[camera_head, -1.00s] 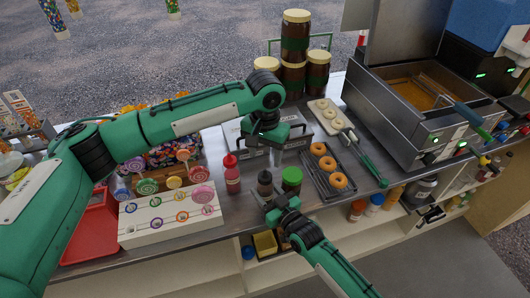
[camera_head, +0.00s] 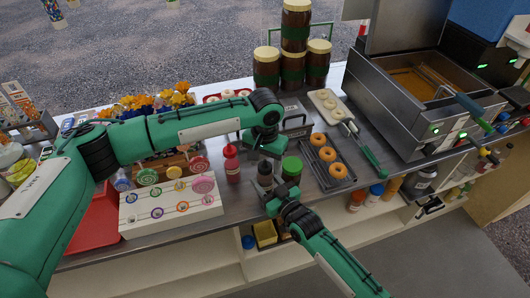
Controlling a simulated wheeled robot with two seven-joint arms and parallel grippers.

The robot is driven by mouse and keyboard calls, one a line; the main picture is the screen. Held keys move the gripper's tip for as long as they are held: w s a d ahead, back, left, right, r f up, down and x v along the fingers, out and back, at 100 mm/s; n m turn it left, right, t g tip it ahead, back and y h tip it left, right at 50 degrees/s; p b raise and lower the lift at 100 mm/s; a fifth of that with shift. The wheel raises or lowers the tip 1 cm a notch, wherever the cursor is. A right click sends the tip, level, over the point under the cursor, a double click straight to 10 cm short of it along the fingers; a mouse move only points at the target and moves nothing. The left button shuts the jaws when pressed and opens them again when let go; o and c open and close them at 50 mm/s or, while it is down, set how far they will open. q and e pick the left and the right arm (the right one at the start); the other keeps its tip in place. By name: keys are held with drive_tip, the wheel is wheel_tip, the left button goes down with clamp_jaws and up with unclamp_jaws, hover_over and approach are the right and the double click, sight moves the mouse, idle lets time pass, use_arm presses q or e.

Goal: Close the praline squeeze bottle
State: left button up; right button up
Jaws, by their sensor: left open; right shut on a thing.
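The dark brown squeeze bottle (camera_head: 264,179), which I take to be the praline one, stands upright near the counter's front edge in the head view. It has a dark top; whether its cap is shut is too small to tell. My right gripper (camera_head: 267,196) is shut on the lower part of this bottle from the front. My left gripper (camera_head: 262,153) is open and empty just above the bottle's top, pointing down; I cannot tell whether it touches it.
A red squeeze bottle (camera_head: 232,166) stands close on the left, and a green-lidded jar (camera_head: 291,169) close on the right. A doughnut rack (camera_head: 337,180) lies further right. A white lollipop stand (camera_head: 140,221) is at the left. Tall brown jars (camera_head: 294,40) stand behind.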

use_arm(q)
drive_tip(key=shift+f, duration=0.35)
drive_tip(key=c, duration=1)
drive_tip(key=m, duration=0.8)
drive_tip(key=shift+m, duration=0.3)
drive_tip(key=o, duration=1.1)
